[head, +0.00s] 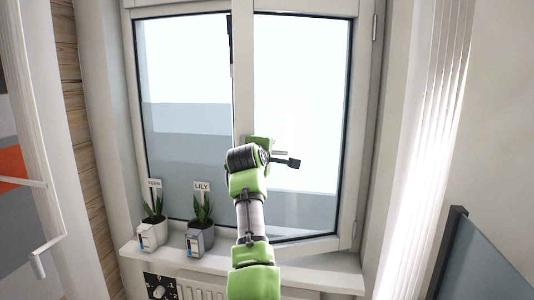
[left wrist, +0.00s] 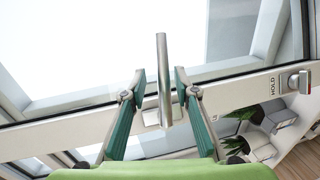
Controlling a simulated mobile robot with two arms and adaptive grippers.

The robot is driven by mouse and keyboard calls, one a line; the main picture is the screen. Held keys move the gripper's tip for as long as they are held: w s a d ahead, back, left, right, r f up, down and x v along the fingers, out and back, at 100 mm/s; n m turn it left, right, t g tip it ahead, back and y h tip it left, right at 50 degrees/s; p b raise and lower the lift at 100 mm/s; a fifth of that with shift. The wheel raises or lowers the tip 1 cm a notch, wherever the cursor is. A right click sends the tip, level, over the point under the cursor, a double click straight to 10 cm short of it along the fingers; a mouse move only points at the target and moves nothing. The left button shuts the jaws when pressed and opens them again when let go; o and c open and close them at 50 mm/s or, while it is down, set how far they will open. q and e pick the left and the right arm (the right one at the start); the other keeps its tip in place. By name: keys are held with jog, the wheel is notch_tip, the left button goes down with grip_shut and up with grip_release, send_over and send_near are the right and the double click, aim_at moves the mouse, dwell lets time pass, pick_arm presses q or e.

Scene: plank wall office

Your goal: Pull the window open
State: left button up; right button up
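The window (head: 238,85) has two white-framed panes and looks closed in the head view. The left wrist view shows its metal handle (left wrist: 162,75), a straight bar standing up from the white frame (left wrist: 70,130). My left gripper (left wrist: 160,80) is open, with one teal finger on each side of the handle and a visible gap to both. My right gripper is not in view.
Two potted plants, one labelled fern (head: 151,230) and one labelled lily (head: 201,236), stand on the left of the sill (head: 325,276). A radiator (head: 200,285) is below. A metal latch (left wrist: 298,81) marked HOLD shows in the left wrist view. A dark-edged panel (head: 480,265) is at lower right.

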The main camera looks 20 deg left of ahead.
pick_arm(q)
jog(key=v, duration=0.6)
jog(key=shift+d, duration=0.2)
